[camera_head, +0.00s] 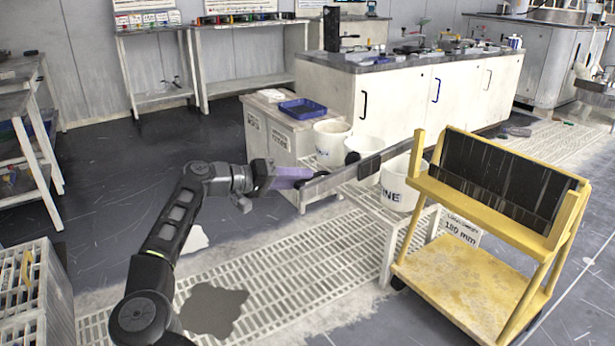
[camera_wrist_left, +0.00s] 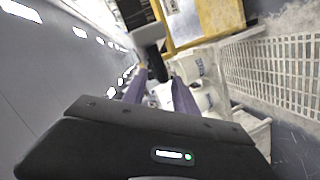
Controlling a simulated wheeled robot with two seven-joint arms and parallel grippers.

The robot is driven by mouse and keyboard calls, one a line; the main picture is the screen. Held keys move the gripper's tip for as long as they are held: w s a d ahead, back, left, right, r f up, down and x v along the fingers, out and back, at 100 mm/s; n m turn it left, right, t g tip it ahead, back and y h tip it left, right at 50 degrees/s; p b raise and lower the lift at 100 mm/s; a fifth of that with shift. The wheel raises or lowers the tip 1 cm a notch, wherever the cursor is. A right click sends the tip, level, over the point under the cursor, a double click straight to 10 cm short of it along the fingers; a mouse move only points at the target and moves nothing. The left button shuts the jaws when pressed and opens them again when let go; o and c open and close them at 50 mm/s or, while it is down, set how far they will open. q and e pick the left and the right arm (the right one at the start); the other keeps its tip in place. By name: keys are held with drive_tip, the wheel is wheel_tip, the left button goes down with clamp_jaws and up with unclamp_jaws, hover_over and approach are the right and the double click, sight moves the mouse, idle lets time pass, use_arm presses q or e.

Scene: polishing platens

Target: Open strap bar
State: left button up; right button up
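A long dark grey bar (camera_head: 385,153), which looks like the strap bar, slants across the tops of the white buckets, rising to the right toward the yellow cart. A black knob (camera_head: 352,158) shows on it. My left gripper (camera_head: 302,176), with purple fingers, is at the bar's lower left end. In the left wrist view the gripper's fingers (camera_wrist_left: 160,84) stand apart, with the dark end of the bar (camera_wrist_left: 157,68) beyond and between their tips. I cannot tell whether they touch it. My right gripper is not in view.
White buckets (camera_head: 398,188) stand on a low slatted stand (camera_head: 388,216) under the bar. A yellow cart (camera_head: 455,275) with a black panel stands at right. A white cabinet with a blue tray (camera_head: 303,108) is behind the gripper. Floor grating (camera_head: 290,275) lies open in front.

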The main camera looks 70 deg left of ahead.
use_arm(q)
drive_tip(key=p+v, duration=0.1)
drive_tip(key=v, duration=0.3)
drive_tip(key=shift+s, duration=0.2)
drive_tip(key=shift+r, duration=0.1)
idle(0.4)
